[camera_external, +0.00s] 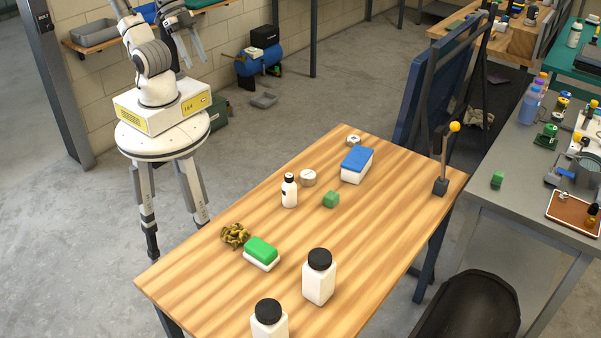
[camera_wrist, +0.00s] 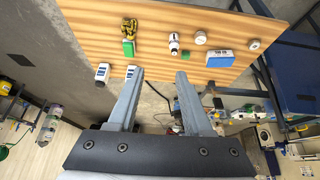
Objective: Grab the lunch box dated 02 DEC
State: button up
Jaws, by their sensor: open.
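Two lunch boxes with white bodies lie on the wooden table. One has a blue lid (camera_external: 357,158) and stands towards the far end; the other has a green lid (camera_external: 261,252) and is nearer the front left. In the wrist view the blue-lidded box (camera_wrist: 220,59) shows a label on its side, and the green-lidded box (camera_wrist: 128,48) is further left. I cannot read a date on either. My gripper (camera_external: 189,52) is raised left of the table, well away from both boxes. In the wrist view its fingers (camera_wrist: 160,76) are apart with nothing between them.
Two black-capped white bottles (camera_external: 319,277) (camera_external: 269,320) stand at the front. A smaller bottle (camera_external: 289,190), round tins (camera_external: 308,177), a green cube (camera_external: 331,199) and a yellow-brown tangle (camera_external: 235,235) are near the boxes. A yellow-knobbed lever (camera_external: 441,184) stands at the right edge. The table's right middle is clear.

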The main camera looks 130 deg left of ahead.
dwell(0.4)
jog(key=o, duration=0.8)
